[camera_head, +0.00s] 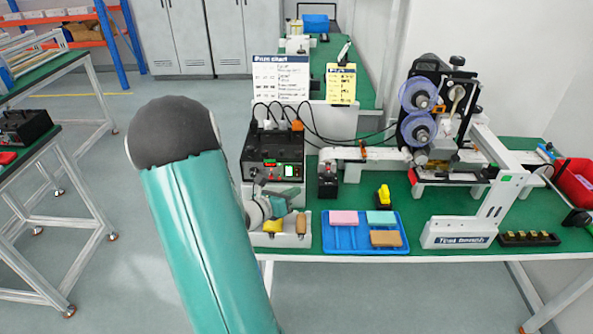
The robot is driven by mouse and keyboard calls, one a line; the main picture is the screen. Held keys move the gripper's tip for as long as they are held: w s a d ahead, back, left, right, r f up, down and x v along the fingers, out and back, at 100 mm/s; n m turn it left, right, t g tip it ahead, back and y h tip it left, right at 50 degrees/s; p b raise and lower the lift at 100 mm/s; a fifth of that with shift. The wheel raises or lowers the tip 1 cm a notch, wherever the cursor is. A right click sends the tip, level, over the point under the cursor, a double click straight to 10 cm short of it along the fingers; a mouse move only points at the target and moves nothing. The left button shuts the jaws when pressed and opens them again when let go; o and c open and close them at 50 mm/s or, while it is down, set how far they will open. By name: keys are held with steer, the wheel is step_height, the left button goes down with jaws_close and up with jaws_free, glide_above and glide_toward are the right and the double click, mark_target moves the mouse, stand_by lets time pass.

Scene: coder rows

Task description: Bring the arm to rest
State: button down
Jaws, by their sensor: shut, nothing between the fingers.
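My arm fills the left middle of the head view, with a teal link running from the bottom edge up to a dark rounded joint. Grey and teal parts of my gripper (272,205) show just right of that link, in front of the bench's left end. The rest of the wrist is hidden behind the link. My gripper is shut and holds nothing. It overlaps a white tray (289,240) in the picture; I cannot tell whether they touch.
The green bench (450,205) carries a black powered box (273,155), a blue tray (364,246) with coloured blocks, a reel machine (436,115) and a red bin (577,181). Another bench (45,75) stands at left. Grey floor (100,200) lies open between them.

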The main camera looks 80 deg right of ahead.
stand_by(0.4)
steer(key=w+a+r+m+t+y, duration=0.25)
steer(key=w+a+m, duration=0.2)
steer(key=a, duration=0.35)
steer(key=w+a+r+m+t+y, duration=0.15)
steer(key=w+a+r+m, duration=0.3)
steer(key=a, duration=0.45)
steer(key=w+a+r+m+t+y, duration=0.25)
steer(key=w+a, duration=0.25)
steer(key=a, duration=0.3)
steer(key=w+a+r+m+t+y, duration=0.1)
steer(key=a+r+m+t+y, duration=0.1)
steer(key=a, duration=1.1)
steer(key=w+a+r+m+t+y, duration=0.1)
steer(key=a+r+m+t+y, duration=0.2)
steer(key=a, duration=1)
step_height(320, 180, up, 3)
steer(key=shift+a+f+t+y, duration=0.1)
steer(key=shift+a+t+y, duration=0.15)
steer(key=shift+t+y, duration=0.75)
steer(key=shift+d, duration=0.15)
